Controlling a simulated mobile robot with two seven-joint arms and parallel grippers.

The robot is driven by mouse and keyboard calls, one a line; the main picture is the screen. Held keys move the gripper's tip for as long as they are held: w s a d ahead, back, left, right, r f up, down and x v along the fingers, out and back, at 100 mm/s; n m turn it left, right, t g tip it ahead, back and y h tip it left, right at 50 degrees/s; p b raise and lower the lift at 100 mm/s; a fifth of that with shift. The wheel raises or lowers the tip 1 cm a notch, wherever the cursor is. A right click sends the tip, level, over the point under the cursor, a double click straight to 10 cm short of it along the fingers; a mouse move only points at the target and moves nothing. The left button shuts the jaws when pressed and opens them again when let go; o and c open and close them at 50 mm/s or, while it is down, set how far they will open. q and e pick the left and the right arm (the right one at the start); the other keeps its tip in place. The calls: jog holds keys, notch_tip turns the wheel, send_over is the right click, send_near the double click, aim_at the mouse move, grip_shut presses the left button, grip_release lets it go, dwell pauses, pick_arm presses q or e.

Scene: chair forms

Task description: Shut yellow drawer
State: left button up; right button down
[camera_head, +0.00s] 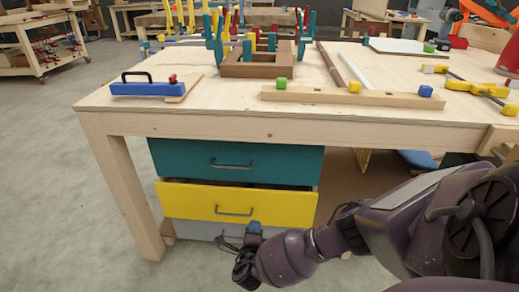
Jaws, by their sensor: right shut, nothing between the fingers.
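The yellow drawer (190,202) is the middle one of a stack under the workbench, between a teal drawer (180,157) above and a grey drawer (190,229) below. Its front stands forward of the teal front, with a dark gap showing along its top edge. Its dark bar handle (235,212) is in the middle of the front. My right gripper (243,258) is shut and empty, low in front of the grey drawer, below the yellow drawer's handle in the picture. Whether it touches anything is hard to tell. My left gripper is not in view.
The wooden workbench (200,122) overhangs the drawers, with a thick leg (127,190) at left. On top are a blue tool with a black handle (148,88), a wooden frame with clamps (258,66) and a long wooden bar (320,96). The floor at left is clear.

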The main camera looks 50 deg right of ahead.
jog(key=s+n, duration=0.1)
jog(key=s, duration=0.1)
jog(key=b, duration=0.6)
send_near(264, 194)
jog(key=x, duration=0.6)
jog(key=shift+d+f, duration=0.25)
jog(key=shift+f, duration=0.1)
jog(key=shift+w+d+r, duration=0.2)
jog(key=shift+w+d, duration=0.1)
jog(key=shift+d, duration=0.05)
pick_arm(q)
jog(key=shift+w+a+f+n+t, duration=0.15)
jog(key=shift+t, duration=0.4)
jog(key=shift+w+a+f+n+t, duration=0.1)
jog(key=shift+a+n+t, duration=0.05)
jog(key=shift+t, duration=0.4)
pick_arm(e)
jog(key=shift+w+r, duration=0.1)
